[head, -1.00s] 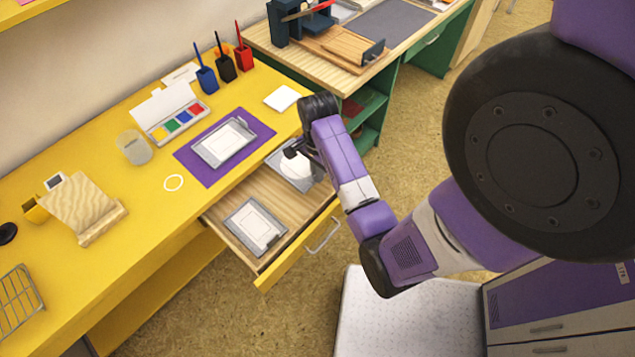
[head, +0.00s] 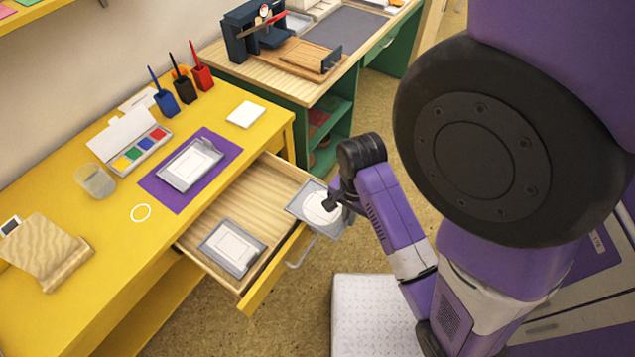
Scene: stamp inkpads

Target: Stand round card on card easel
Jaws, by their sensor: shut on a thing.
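A grey square piece with a round white face (head: 301,204), which may be the round card, is in my gripper (head: 332,203), above the drawer's right front edge. My gripper is shut on its right side; the fingertips are small and partly hidden. A light wooden stand with a curled lip (head: 45,256), which looks like the card easel, stands on the yellow desk at the left. Nothing stands on its sloping face.
The open drawer (head: 262,190) holds a grey framed pad (head: 232,248). A similar pad (head: 190,163) lies on a purple mat (head: 157,187). A white ring (head: 140,212), a clear cup (head: 95,180), a paint box (head: 138,150) and a white block (head: 246,114) are on the desk.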

